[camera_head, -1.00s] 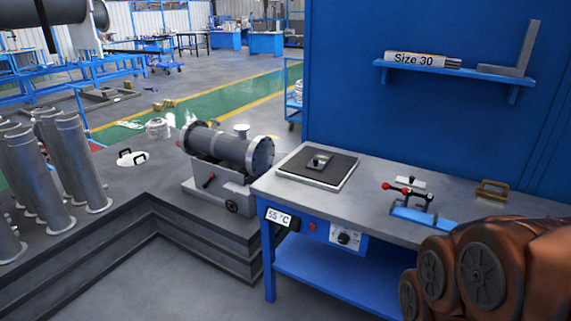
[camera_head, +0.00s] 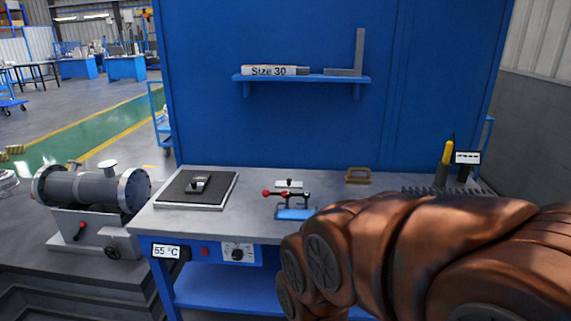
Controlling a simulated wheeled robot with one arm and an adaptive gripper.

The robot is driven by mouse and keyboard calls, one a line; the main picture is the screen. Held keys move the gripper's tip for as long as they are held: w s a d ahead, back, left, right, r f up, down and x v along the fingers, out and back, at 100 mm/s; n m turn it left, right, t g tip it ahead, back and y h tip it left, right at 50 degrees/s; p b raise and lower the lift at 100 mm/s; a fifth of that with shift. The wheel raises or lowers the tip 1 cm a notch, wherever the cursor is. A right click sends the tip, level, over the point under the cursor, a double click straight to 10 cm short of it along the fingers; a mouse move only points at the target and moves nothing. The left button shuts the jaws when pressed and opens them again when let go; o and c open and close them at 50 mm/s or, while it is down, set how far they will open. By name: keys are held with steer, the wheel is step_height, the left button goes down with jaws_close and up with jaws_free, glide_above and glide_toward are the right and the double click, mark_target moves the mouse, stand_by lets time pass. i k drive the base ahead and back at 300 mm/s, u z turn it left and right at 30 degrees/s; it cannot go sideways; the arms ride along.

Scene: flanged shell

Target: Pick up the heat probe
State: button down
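A yellow-handled, pen-like tool (camera_head: 447,156), which looks like the heat probe, stands upright in a dark holder (camera_head: 441,175) at the right back of the workbench. A small white display in a black casing (camera_head: 467,158) is beside it; its reading is too small to make out. My copper-coloured arm crosses the lower right in front of the bench. My gripper does not show, so its state and any hold are hidden. The arm hides part of the bench's right side.
The workbench (camera_head: 250,222) carries a dark plate (camera_head: 181,196) with a small metal block, a red-knobbed clamp (camera_head: 289,195) and a brown handle-shaped piece (camera_head: 358,175). A blue shelf (camera_head: 300,79) is above. A flanged shell (camera_head: 92,188) stands at left. Bare bench top lies between plate and clamp.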

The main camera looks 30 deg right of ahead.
mark_target(448, 145)
steer(key=z, duration=1.25)
steer(key=i, duration=0.75)
steer(key=u, duration=0.45)
steer(key=i, duration=0.65)
steer(key=z, duration=0.2)
